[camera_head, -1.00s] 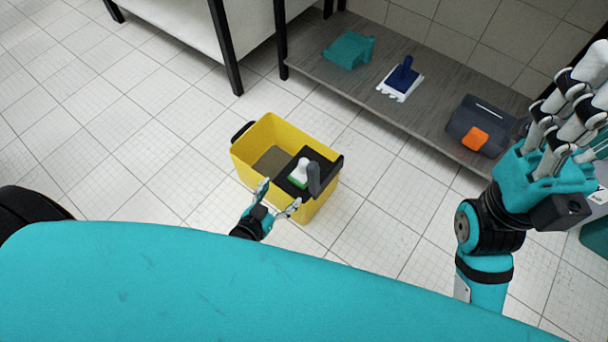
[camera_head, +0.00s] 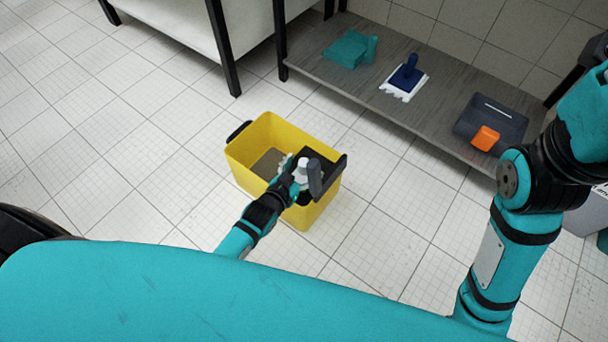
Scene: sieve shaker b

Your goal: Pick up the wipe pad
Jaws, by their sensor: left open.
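A white-knobbed piece (camera_head: 303,167), seen with a green base a second ago, sits in the black holder (camera_head: 326,157) at the right end of a yellow bucket (camera_head: 250,170). On the shelf lies a white frayed pad with a blue handle (camera_head: 406,76). I cannot tell for sure which is the wipe pad. My left gripper (camera_head: 293,170) is open at the white-knobbed piece, its fingers partly covering it; contact is unclear. My right arm (camera_head: 490,250) runs up the right side, its fingers out of view.
A grey handle (camera_head: 315,178) stands beside the white knob. The shelf (camera_head: 440,122) also holds a teal piece (camera_head: 346,50) and a dark dustpan-like item (camera_head: 492,122) with an orange block (camera_head: 485,138). A table leg (camera_head: 224,48) stands behind the bucket. The tiled floor at left is clear.

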